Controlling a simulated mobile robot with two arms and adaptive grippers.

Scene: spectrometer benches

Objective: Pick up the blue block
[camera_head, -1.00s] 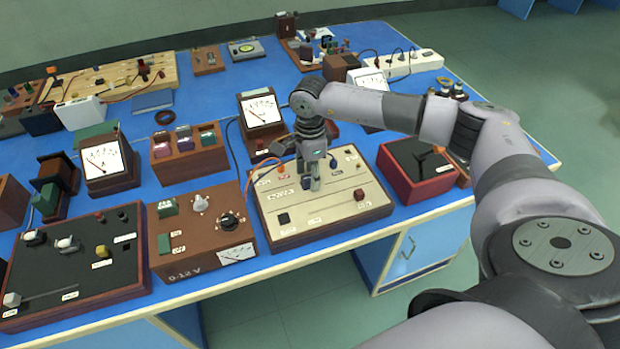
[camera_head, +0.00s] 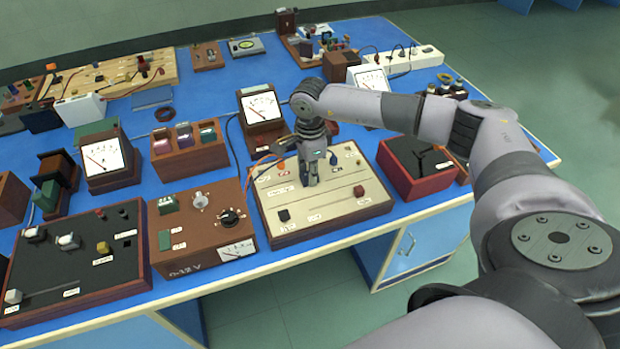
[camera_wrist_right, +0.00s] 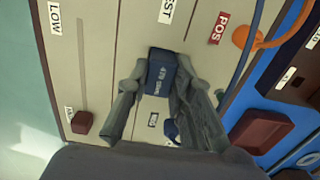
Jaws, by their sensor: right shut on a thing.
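The blue block (camera_wrist_right: 161,72) is a small dark blue box with pale lettering, seen in the right wrist view between the two fingertips. My right gripper (camera_wrist_right: 160,84) is shut on it, one finger on each side. In the head view my right gripper (camera_head: 310,180) points down over the cream panel (camera_head: 335,205) of a wooden-framed box. The block is too hidden by the fingers to make out clearly there. The wrist view does not clearly show whether the block touches the panel. My left gripper is not in view.
A dark red knob (camera_wrist_right: 83,122) and an orange plug (camera_wrist_right: 243,37) with a cable are near the gripper. A red-sided box (camera_head: 418,170) stands right of the panel, a brown 0-12 V unit (camera_head: 190,262) left, and a meter (camera_head: 262,108) behind.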

